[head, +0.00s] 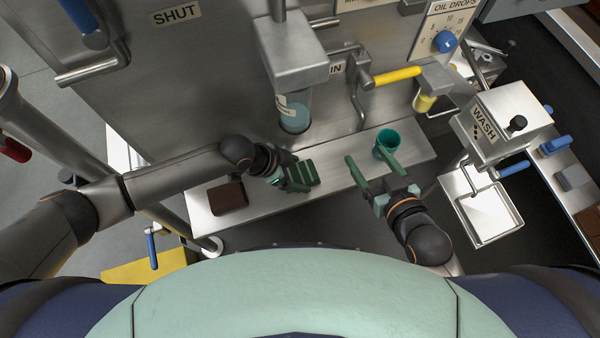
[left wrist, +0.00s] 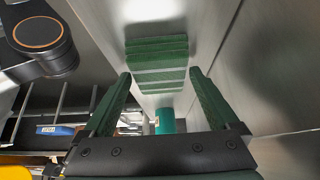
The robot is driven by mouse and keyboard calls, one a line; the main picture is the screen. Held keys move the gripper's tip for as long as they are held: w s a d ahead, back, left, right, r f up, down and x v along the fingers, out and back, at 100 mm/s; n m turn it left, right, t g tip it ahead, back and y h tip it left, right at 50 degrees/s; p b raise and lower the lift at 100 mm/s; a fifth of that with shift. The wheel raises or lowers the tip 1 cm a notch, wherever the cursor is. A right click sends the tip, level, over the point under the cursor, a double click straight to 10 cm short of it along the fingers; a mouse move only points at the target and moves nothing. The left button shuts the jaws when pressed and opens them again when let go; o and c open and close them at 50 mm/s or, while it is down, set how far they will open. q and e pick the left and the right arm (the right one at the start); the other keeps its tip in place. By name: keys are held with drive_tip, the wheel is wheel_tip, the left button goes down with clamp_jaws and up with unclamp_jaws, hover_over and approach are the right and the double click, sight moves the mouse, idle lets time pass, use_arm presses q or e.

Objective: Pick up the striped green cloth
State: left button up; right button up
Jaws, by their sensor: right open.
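The striped green cloth (head: 302,172) is a folded block with light lines, at the steel ledge below the clear cylinder. It also shows in the left wrist view (left wrist: 157,62). My left gripper (head: 297,180) is at the cloth. In the left wrist view its two green fingers (left wrist: 160,74) stand apart, one on each side of the cloth. Their tips are close to its edges; whether they touch or squeeze it cannot be told.
A teal cup (head: 387,143) stands on the ledge (head: 335,165), close to my right gripper; it also shows in the left wrist view (left wrist: 165,121). A brown block (head: 228,197) sits at the ledge's left. A WASH unit (head: 505,115) and white basin (head: 482,210) are at the right.

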use_arm(q)
drive_tip(key=c, duration=1)
drive_tip(key=shift+r, duration=0.15)
use_arm(e)
drive_tip(key=shift+s+f, duration=0.1)
